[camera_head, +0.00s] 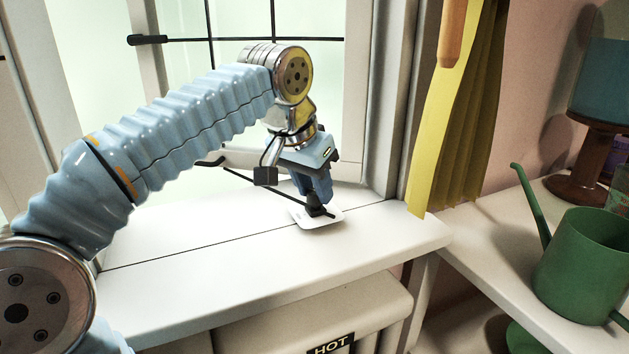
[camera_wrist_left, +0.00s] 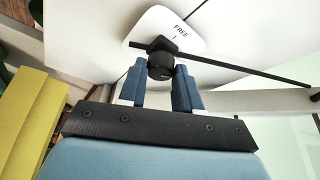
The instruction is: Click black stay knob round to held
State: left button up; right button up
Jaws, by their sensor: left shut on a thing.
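The black stay knob (camera_wrist_left: 160,64) sits on a white plate (camera_head: 329,218) on the window sill. My left gripper (camera_wrist_left: 160,88) has a blue finger on each side of the knob and is shut on it. In the head view the gripper (camera_head: 314,198) reaches down onto the knob, mostly covering it. A thin black stay rod (camera_head: 265,188) runs from the knob towards the window frame. My right gripper is not in view.
A white sill (camera_head: 200,265) surrounds the plate, with free room to the left. A yellow curtain (camera_head: 462,120) hangs to the right. A green watering can (camera_head: 580,265) stands on the right shelf. A HOT label (camera_head: 331,346) is on the white unit below.

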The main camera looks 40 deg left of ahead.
pick_arm(q)
jog(key=m+h+p, duration=0.1)
jog(key=m, duration=0.2)
jog(key=m+h, duration=0.1)
jog(key=m, duration=0.1)
jog(key=shift+a+m+g+p, duration=0.1)
jog(key=shift+m+g+p, duration=0.2)
jog(key=shift+m+p, duration=0.1)
dwell(0.4)
jog(key=o, duration=1)
jog(key=v, duration=1.3)
jog(key=shift+s+a+r, duration=0.1)
jog(key=shift+a+r, duration=0.2)
